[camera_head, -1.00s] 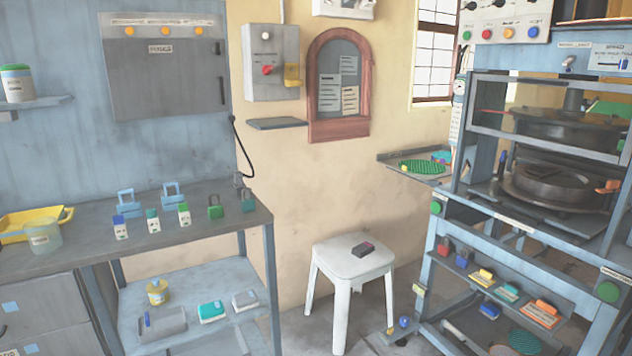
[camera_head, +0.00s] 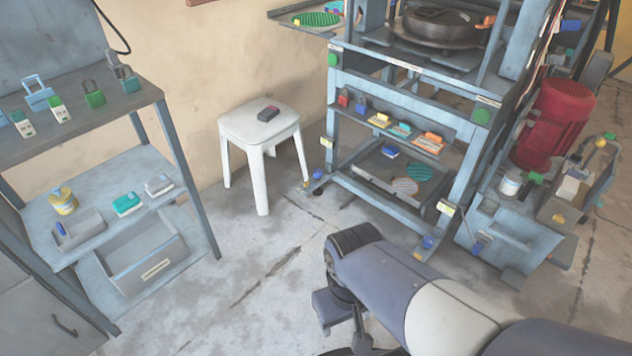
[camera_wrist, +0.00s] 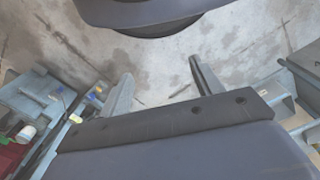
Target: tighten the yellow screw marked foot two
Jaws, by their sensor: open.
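I cannot pick out a yellow screw marked foot two; the labels are too small to read. The blue press frame (camera_head: 385,196) stands right of centre in the head view. Blue knobs sit at its front feet, one at the left foot (camera_head: 318,174) and one at the right foot (camera_head: 428,242). Pale yellow tags, left (camera_head: 327,142) and right (camera_head: 445,208), are on its legs. In the wrist view my gripper (camera_wrist: 160,68) is open and empty, its two fingers apart above bare floor. In the head view my arm reaches in front of the press, apart from it.
A workbench (camera_head: 85,125) with padlocks and a lower shelf is at the left. A red motor (camera_head: 553,120) on a blue base stands right.

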